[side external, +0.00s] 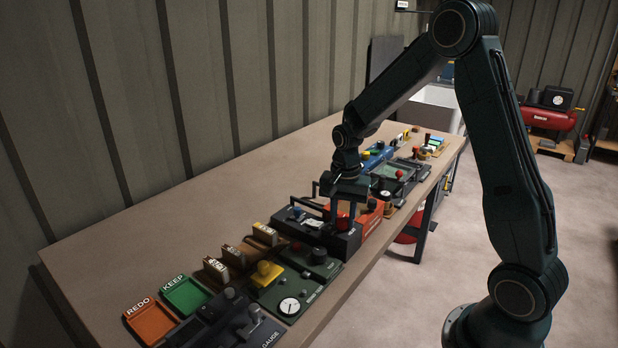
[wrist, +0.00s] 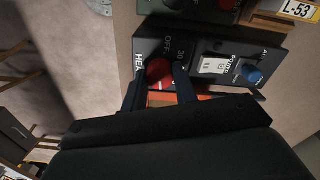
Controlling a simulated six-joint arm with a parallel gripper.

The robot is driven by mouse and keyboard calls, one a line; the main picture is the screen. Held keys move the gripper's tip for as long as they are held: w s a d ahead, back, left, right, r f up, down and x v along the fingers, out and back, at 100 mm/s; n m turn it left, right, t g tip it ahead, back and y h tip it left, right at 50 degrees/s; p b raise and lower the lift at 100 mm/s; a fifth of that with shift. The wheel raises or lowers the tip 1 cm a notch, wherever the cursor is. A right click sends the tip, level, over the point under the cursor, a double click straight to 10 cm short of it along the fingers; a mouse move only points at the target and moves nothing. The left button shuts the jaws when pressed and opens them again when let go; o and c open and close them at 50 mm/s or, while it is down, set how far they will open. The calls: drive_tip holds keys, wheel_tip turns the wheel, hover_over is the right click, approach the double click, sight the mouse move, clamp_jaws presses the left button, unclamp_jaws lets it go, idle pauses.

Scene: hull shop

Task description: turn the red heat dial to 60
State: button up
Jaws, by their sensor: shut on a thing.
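The red heat dial (wrist: 158,71) is on a dark control box (wrist: 205,46) marked HEAT, with OFF and 30 printed beside the dial. My gripper (wrist: 160,82) is shut on the dial, one finger on each side. In the side view my gripper (side external: 343,214) points down over the right end of the dark box (side external: 310,231), with the dial (side external: 343,223) between its fingers. The dial's pointer and the 60 mark cannot be made out; the fingers and gripper body hide part of the scale.
The same box carries a blue knob (wrist: 252,75) and a small white display (wrist: 213,65). An orange-red unit (side external: 367,217) stands close behind it. A green panel (side external: 290,285) and green and orange trays (side external: 150,320) lie toward the front. The table's left side is clear.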

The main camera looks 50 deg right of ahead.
sight(343, 218)
drive_tip(key=o, duration=1)
drive_tip(key=shift+c, duration=0.2)
drive_tip(key=shift+r, duration=0.1)
wheel_tip(343, 218, up, 14)
idle(0.3)
drive_tip(key=s+a+r+n+t, duration=0.2)
drive_tip(key=s+a+n, duration=0.4)
drive_tip(key=s, duration=0.4)
drive_tip(key=s+a+r+n+t, duration=0.3)
drive_tip(key=s+a+n, duration=0.3)
drive_tip(key=s+n, duration=0.2)
drive_tip(key=shift+s+a+t, duration=0.25)
drive_tip(key=shift+s+t, duration=0.05)
drive_tip(key=shift+s, duration=0.85)
